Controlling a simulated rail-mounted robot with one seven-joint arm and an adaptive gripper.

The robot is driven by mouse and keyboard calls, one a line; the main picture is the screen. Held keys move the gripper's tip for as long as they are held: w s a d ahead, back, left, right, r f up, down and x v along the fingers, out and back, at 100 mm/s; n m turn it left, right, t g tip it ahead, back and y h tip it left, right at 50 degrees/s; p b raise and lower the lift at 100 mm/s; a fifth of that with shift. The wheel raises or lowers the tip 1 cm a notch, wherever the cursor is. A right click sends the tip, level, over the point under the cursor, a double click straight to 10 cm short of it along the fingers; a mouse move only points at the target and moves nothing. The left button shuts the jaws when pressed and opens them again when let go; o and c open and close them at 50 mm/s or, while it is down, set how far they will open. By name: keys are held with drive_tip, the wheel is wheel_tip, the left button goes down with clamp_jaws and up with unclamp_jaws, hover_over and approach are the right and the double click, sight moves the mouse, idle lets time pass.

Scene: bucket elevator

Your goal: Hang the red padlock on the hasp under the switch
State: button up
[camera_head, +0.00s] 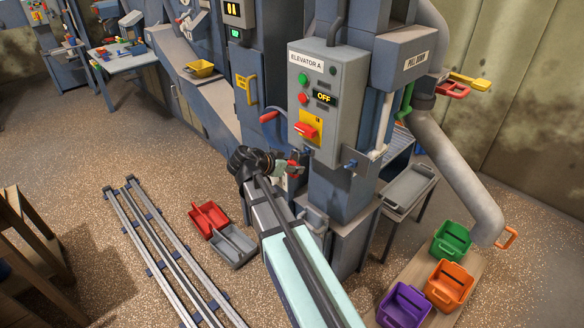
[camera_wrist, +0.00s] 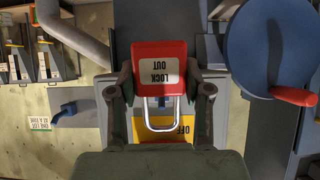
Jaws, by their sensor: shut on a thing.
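The red padlock (camera_wrist: 160,52) with its "LOCK OUT" label is between the fingers of my gripper (camera_wrist: 159,76) in the wrist view. Its silver shackle (camera_wrist: 162,115) points down in that picture, over the yellow "OFF" plate. In the head view my gripper (camera_head: 283,166) and the padlock (camera_head: 294,168) are just below the grey "ELEVATOR A" box (camera_head: 345,75). The red switch (camera_head: 306,130) sits on a yellow plate on that box. The hasp under the switch (camera_head: 306,152) is small and dark in the head view; I cannot tell whether the padlock touches it.
A blue crank wheel (camera_wrist: 268,45) with a red handle (camera_wrist: 294,96) is close on the right in the wrist view. A bracket with a blue piece (camera_head: 351,165) juts out right of the box. Red and grey bins (camera_head: 209,218) stand on the floor.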

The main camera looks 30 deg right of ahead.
drive_tip(key=shift+w+d, duration=0.1)
drive_tip(key=shift+d, duration=0.1)
idle(0.4)
drive_tip(key=shift+w+d+b, duration=0.25)
drive_tip(key=shift+d+b, duration=0.2)
drive_tip(key=shift+d, duration=0.3)
drive_tip(key=shift+w+d+b, duration=0.2)
drive_tip(key=shift+d+b, duration=0.25)
drive_tip(key=shift+d, duration=0.3)
drive_tip(key=shift+f+b, duration=0.8)
drive_tip(key=shift+b, duration=0.1)
drive_tip(key=o, duration=1.3)
drive_tip(key=shift+s+a+f+b, duration=0.1)
drive_tip(key=shift+s+a+b, duration=0.45)
drive_tip(key=shift+a, duration=1.05)
drive_tip(key=shift+s+a+f+b, duration=0.1)
drive_tip(key=shift+s+a+b, duration=0.4)
drive_tip(key=shift+a, duration=1.1)
drive_tip(key=shift+s+a+f+b, duration=0.1)
drive_tip(key=shift+s+a+b, duration=0.4)
drive_tip(key=shift+a, duration=1.1)
